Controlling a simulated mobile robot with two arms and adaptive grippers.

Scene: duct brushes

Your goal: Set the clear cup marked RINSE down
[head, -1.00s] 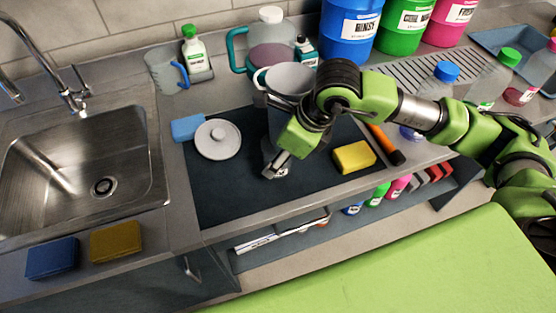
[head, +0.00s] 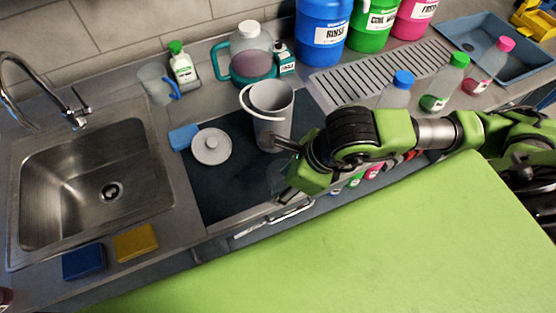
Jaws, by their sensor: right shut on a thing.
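My right gripper (head: 286,164) is over the dark mat, just in front of and to the right of a grey pail. It is shut on a faint see-through shape, which I take to be the clear cup (head: 277,180). The cup's outline blends into the dark mat. Its RINSE mark cannot be read here, and I cannot tell whether its base touches the mat. My left gripper is not in view.
The grey pail (head: 271,115) and a round pale lid (head: 211,146) are on the dark mat (head: 215,190), beside a blue sponge (head: 183,137). The mat's front left is bare. A sink (head: 95,185) lies left. Bottles and a drain grate (head: 380,75) are behind my arm.

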